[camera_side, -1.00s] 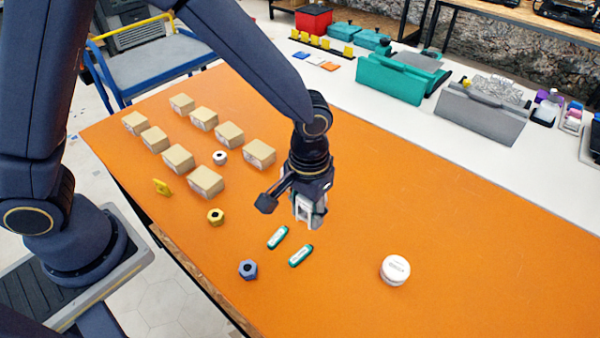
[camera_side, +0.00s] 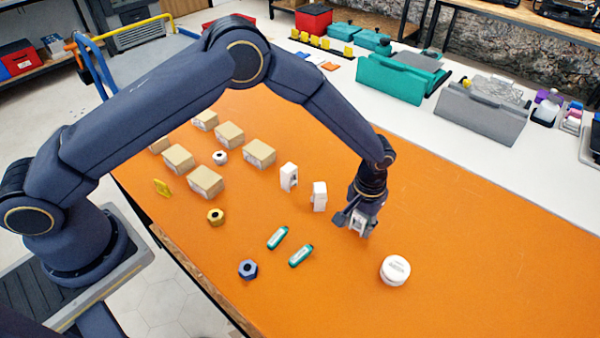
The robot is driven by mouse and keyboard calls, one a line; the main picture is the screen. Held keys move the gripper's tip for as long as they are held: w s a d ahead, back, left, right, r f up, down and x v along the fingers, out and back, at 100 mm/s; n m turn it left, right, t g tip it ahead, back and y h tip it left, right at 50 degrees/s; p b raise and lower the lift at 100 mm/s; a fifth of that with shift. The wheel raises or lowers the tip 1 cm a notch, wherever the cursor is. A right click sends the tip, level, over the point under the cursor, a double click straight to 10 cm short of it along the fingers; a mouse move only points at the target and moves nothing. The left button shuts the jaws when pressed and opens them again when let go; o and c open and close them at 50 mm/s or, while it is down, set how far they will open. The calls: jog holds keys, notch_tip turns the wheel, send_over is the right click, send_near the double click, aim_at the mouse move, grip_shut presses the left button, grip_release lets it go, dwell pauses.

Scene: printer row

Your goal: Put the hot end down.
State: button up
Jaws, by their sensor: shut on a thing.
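My gripper (camera_side: 358,232) points down over the orange table top (camera_side: 450,220), right of the middle of the view. It is shut on the hot end (camera_side: 357,223), a small whitish piece mostly hidden between the fingers. I cannot tell whether the hot end touches the table. Two small white upright blocks (camera_side: 289,176) (camera_side: 319,196) stand in a line to the left of my gripper.
A round white tub (camera_side: 395,270) stands close, to the lower right. Two teal sticks (camera_side: 289,246), a blue nut (camera_side: 248,269) and a yellow nut (camera_side: 215,216) lie to the left. Several cardboard boxes (camera_side: 259,153) stand farther left. The table's right side is clear.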

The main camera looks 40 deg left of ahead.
jog(key=shift+f, duration=0.4)
jog(key=shift+f, duration=0.15)
jog(key=o, duration=1.2)
